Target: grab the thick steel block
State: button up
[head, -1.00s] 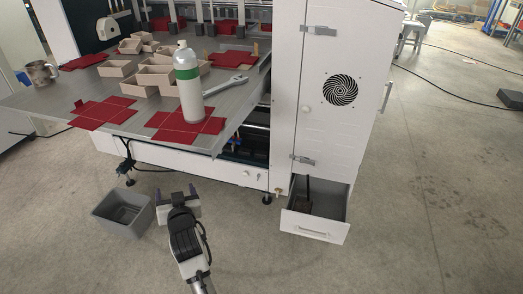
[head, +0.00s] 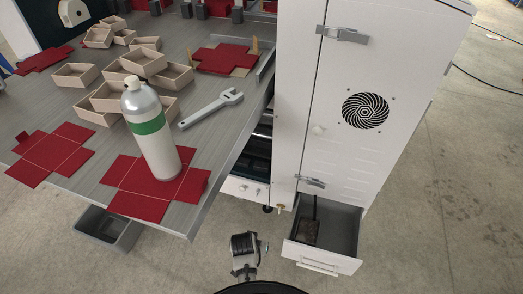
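I cannot say for certain which thing is the thick steel block. A dark brownish block-like piece (head: 309,231) lies in the open drawer (head: 338,232) at the cabinet's foot, with a thin dark upright bar beside it. Several dark grey blocks stand at the back of the table, one of them (head: 237,15) near the cabinet. Part of my arm shows at the bottom middle, left of the drawer. My gripper's fingers do not show.
The grey table (head: 205,140) holds a white bottle with a green band (head: 155,140), a wrench (head: 212,107), red flat blanks and several small boxes. A grey bin (head: 105,228) stands under its front edge. The white cabinet (head: 300,110) rises right of the table.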

aim_at(260, 166)
jog(key=i, duration=0.9)
